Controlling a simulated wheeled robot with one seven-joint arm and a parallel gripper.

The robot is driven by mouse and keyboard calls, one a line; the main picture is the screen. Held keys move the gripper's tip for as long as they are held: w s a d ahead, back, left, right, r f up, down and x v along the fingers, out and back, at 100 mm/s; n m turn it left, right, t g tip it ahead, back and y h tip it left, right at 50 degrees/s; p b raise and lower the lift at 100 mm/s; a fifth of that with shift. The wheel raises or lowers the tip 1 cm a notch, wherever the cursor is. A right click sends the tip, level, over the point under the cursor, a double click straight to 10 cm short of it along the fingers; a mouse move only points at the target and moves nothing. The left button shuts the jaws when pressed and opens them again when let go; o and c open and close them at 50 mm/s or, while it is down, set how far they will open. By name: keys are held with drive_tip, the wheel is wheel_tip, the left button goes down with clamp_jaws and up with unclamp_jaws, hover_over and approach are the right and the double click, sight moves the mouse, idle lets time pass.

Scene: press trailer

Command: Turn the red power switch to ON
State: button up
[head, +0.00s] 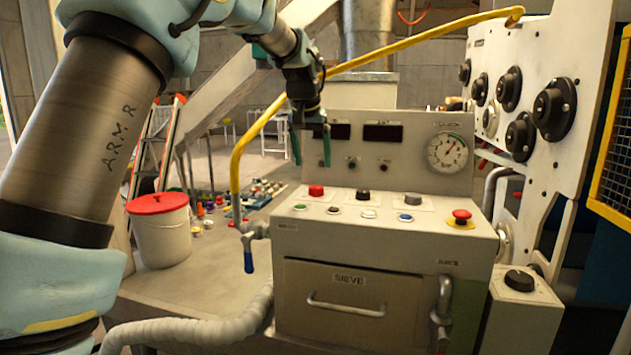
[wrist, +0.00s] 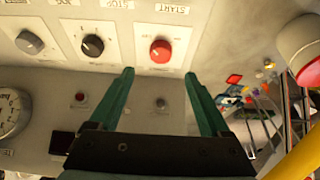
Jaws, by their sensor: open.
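The red power switch (head: 316,190) is a round red knob on a white plate, at the left of the sloping top of the grey control console (head: 375,242). In the wrist view the red knob (wrist: 160,51) shows upside down with its panel, just beyond and between my fingertips. The small marks beside it are too blurred to read, so I cannot tell its setting. My gripper (head: 311,163) is open and empty, pointing down just above and behind the knob. Its green fingers (wrist: 159,74) are apart and do not appear to touch the knob.
A black knob (head: 362,194) and a grey knob (head: 413,198) sit to its right, with several buttons in front. A red mushroom button (head: 461,216) is at the console's right. A yellow hose (head: 240,150) arches past the console's left. A red-lidded bucket (head: 161,232) stands left.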

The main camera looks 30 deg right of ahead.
sight(316, 187)
drive_tip(key=p+x, duration=0.1)
drive_tip(key=x, duration=0.7)
drive_tip(key=shift+w+f+p, duration=0.1)
drive_tip(key=shift+f+p, duration=0.15)
drive_tip(key=shift+p, duration=0.05)
drive_tip(key=shift+c, duration=0.3)
clamp_jaws()
